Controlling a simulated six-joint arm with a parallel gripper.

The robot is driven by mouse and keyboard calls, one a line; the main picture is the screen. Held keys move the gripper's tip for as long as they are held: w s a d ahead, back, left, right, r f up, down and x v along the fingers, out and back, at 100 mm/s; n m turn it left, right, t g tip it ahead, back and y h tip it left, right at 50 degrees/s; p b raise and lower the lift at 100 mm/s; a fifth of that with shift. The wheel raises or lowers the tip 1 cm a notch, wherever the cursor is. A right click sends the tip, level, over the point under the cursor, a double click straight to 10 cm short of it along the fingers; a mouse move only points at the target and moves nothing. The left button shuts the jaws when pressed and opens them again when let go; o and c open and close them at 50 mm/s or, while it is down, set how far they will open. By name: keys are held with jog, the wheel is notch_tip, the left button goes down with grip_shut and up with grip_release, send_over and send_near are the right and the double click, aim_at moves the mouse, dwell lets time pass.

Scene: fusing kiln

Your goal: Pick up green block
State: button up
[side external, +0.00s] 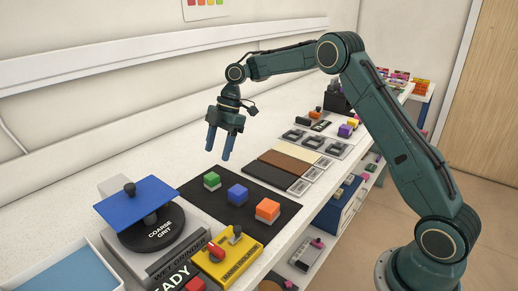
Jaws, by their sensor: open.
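A green block (212,181) sits on a black mat (222,220), near the mat's far left side. A blue block (238,194) and an orange block (267,210) sit on the same mat, in a row running to the right and nearer the camera.
A wet grinder with a blue plate (138,204) stands left of the mat. A yellow box with a red-tipped lever (226,258) stands at the mat's near edge. Coloured strips (285,165) and grey trays (309,141) lie beyond. A blue-lined tray (70,278) is at lower left.

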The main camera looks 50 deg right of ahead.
aim_at(212, 175)
jog(key=shift+x, duration=2.2)
jog(key=shift+f, duration=0.1)
jog(key=shift+x, duration=2.5)
jog(key=shift+d+f, duration=0.1)
jog(key=shift+d, duration=0.1)
jog(key=shift+c, duration=0.3)
jog(key=c, duration=1.1)
